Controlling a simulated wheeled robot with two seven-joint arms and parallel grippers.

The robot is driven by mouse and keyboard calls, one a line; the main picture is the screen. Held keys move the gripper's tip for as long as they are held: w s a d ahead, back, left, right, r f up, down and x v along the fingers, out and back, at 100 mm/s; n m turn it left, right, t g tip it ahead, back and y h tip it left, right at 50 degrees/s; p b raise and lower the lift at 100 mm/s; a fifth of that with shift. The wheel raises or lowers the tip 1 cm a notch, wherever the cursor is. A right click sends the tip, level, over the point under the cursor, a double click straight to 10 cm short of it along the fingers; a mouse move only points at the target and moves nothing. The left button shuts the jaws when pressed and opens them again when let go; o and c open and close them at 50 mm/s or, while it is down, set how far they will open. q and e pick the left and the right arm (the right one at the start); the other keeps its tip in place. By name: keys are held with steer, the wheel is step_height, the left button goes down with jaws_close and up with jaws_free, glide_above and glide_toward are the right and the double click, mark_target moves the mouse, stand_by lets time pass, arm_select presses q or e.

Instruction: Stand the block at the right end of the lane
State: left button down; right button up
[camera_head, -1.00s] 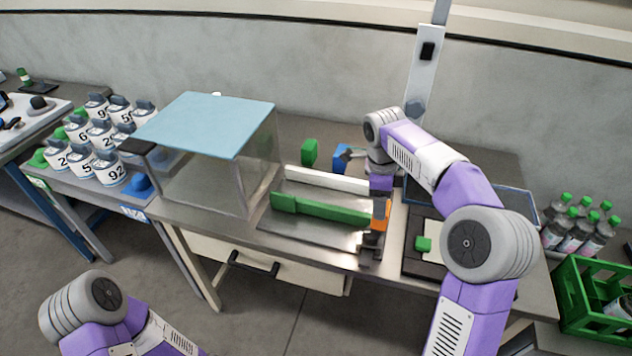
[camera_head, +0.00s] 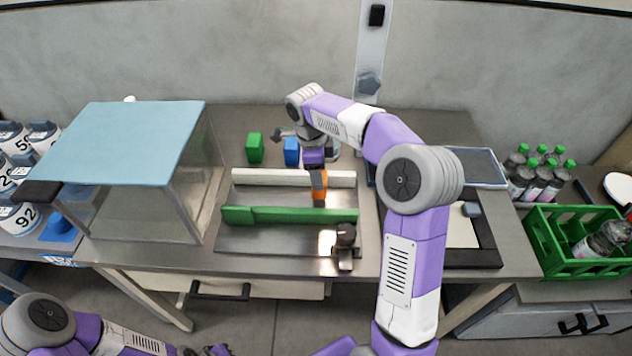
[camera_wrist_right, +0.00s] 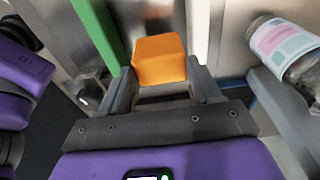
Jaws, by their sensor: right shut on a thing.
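An orange block (camera_head: 320,188) is held upright by my right gripper (camera_head: 318,180), near the right end of the lane between the white rail (camera_head: 270,177) and the green rail (camera_head: 290,215). In the right wrist view the orange block (camera_wrist_right: 160,58) sits between the two fingers, with the green rail (camera_wrist_right: 97,32) to its left and the white rail (camera_wrist_right: 200,30) to its right. I cannot tell whether its base touches the metal plate (camera_head: 270,240). My left arm shows at the bottom left, with only dark parts of its gripper (camera_head: 208,350) at the edge.
A green block (camera_head: 255,148) and a blue block (camera_head: 291,151) stand behind the white rail. A dark knob-topped fixture (camera_head: 344,240) stands at the plate's front right. A clear box with a blue lid (camera_head: 120,140) is left; a green crate (camera_head: 575,268) is right.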

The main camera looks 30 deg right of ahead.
mark_target(315, 194)
step_height(315, 194, down, 4)
steer(key=shift+r+b, duration=0.25)
steer(key=shift+b, duration=0.1)
steer(key=shift+f, duration=0.2)
steer(key=o, duration=1.6)
steer(key=shift+r, duration=0.1)
steer(key=shift+w+r, duration=0.1)
